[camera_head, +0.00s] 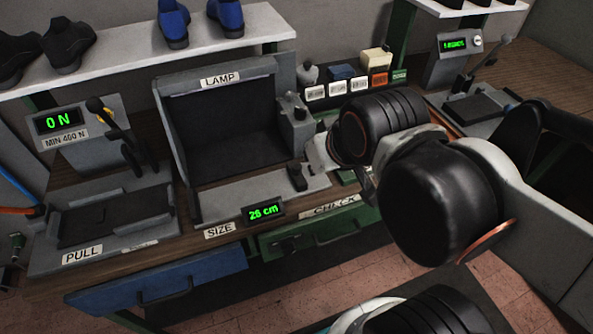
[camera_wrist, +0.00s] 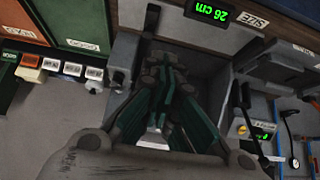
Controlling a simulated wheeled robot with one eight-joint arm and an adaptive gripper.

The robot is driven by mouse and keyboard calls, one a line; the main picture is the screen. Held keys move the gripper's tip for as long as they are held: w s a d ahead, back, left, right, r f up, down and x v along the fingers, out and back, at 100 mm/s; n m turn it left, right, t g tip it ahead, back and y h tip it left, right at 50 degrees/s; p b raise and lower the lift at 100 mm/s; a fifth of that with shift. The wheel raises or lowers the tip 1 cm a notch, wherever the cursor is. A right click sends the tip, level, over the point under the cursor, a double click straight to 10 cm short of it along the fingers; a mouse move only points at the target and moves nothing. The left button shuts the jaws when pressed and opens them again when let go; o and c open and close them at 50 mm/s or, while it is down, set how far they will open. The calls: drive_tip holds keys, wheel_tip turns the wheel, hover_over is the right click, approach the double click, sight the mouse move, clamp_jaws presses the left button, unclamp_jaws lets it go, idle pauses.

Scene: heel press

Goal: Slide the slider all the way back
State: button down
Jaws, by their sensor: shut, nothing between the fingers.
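The slider (camera_head: 297,178) is a small dark block at the right of the grey SIZE gauge base (camera_head: 240,195), toward its front. In the wrist view, the slider (camera_wrist: 151,17) shows at the top, beyond the fingers. The green size display (camera_head: 264,212) reads about 26 cm. My gripper (camera_head: 367,188) is right of the slider in the head view, partly hidden behind my own wrist. In the wrist view, my gripper (camera_wrist: 165,75) has its fingers together and empty. I see no clear contact with the slider.
The LAMP box (camera_head: 225,120) stands behind the gauge, with a grey post (camera_head: 296,122) at its right. The PULL station (camera_head: 110,212) is at left. A blue drawer (camera_head: 165,285) and green CHECK drawer (camera_head: 320,232) are below. Small labelled boxes (camera_head: 338,88) stand behind.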

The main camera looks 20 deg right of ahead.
drive_tip(key=c, duration=1.6)
unclamp_jaws()
drive_tip(key=shift+w+r, duration=0.1)
drive_tip(key=shift+r, duration=0.05)
drive_tip(key=shift+o, duration=1.3)
drive_tip(key=shift+w+r+m+g, duration=0.2)
drive_tip(key=shift+w+m+g, duration=0.1)
drive_tip(key=shift+w, duration=0.05)
drive_tip(key=m+g+p, duration=0.4)
drive_tip(key=m+g, duration=0.3)
drive_tip(key=m, duration=0.2)
hover_over(297, 166)
wheel_tip(297, 166, down, 4)
wheel_tip(297, 166, down, 14)
drive_tip(key=b, duration=0.4)
drive_tip(key=shift+w, duration=0.1)
